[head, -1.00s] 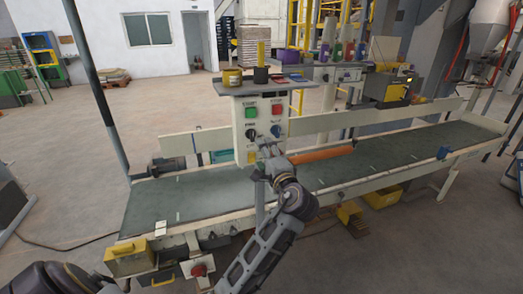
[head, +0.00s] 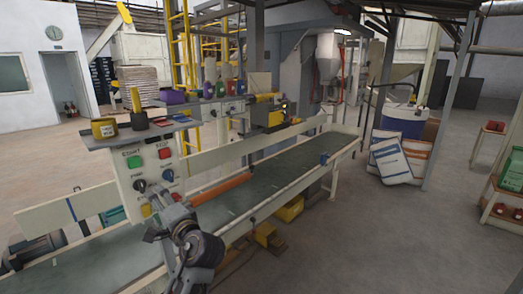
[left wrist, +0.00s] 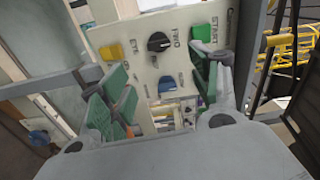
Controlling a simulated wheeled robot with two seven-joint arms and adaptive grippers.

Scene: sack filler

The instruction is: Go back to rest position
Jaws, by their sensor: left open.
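My left gripper (head: 165,204) is in front of the lower part of the white control panel (head: 128,174) in the head view. In the left wrist view its two green-padded fingers (left wrist: 162,88) stand apart with nothing between them. Beyond them the panel (left wrist: 135,38) appears upside down, with a dark knob (left wrist: 158,42), a blue knob (left wrist: 167,84), a yellow button (left wrist: 113,52) and a green button (left wrist: 201,33). I cannot tell whether the fingers touch the panel. My right gripper is not in view.
The conveyor (head: 290,165) runs from lower left to the back right, with an orange roller (head: 222,189) beside the panel. Filled sacks (head: 391,161) lean by a blue-and-white bin (head: 400,121). Shelves (head: 508,190) stand at the right edge. Floor between them is clear.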

